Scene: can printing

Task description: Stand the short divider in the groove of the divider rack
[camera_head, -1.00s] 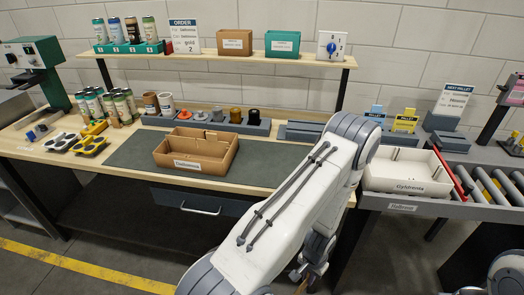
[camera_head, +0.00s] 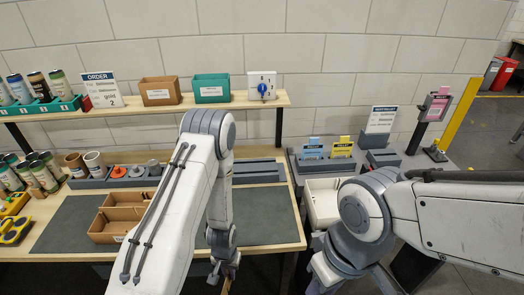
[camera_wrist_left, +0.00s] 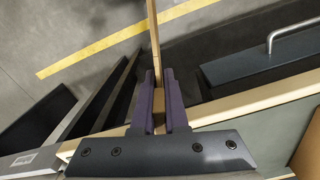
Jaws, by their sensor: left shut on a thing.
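My left gripper (camera_head: 226,268) hangs in front of the table's front edge, pointing down. In the left wrist view its two purple fingers (camera_wrist_left: 160,85) are shut on a thin, light-brown strip, the short divider (camera_wrist_left: 153,35), which stretches out past the fingertips. In the head view only a small tan bit of the divider (camera_head: 226,286) shows at the bottom edge. A low grey block with long grooves, which looks like the divider rack (camera_head: 258,172), lies at the back of the table, right of my left forearm. Its left end is hidden by my arm.
A cardboard box (camera_head: 105,228) stands on the dark mat (camera_head: 265,222), partly behind my left arm. A grey holder (camera_head: 95,183) with pots and knobs is at back left. A white bin (camera_head: 318,203) stands right of the table. The mat's right part is clear.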

